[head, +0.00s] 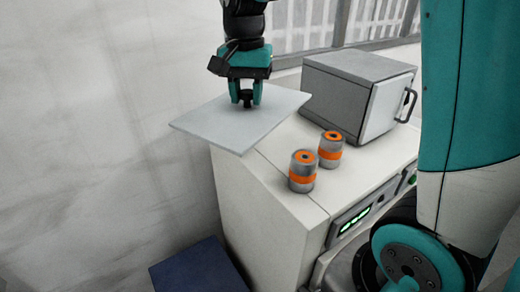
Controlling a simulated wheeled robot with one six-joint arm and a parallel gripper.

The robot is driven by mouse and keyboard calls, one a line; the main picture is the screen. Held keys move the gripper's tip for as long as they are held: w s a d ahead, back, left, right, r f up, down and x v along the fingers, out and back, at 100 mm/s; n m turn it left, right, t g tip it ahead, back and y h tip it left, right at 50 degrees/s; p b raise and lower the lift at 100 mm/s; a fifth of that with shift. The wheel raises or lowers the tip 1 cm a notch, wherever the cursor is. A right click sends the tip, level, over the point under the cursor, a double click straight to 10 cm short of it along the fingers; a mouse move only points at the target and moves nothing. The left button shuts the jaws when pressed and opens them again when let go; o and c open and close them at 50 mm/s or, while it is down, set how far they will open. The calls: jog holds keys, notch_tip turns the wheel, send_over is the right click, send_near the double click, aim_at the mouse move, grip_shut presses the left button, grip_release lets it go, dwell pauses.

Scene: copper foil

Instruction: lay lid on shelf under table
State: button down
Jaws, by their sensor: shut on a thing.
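The lid (215,120) is a flat, pale grey rectangular panel with a small dark knob at its middle. My gripper (246,98) is above it, pointing down, with its fingers shut on the knob. The lid is about level and reaches out past the left edge of the white cabinet-like table (245,195). I cannot tell whether the lid touches the top or hangs just above it. No shelf under the table can be made out from this view.
Two grey cylinders with orange bands, one in front (302,171) and one behind (330,149), stand on the top. A grey box with a handled door (355,92) stands at the back. A dark blue slab (198,268) lies low at the left.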

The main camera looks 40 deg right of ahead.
notch_tip(320, 180, down, 15)
jog(key=shift+r+p, duration=0.1)
jog(key=shift+p, duration=1.15)
jog(key=c, duration=0.7)
grip_release()
jog(key=shift+c, duration=0.2)
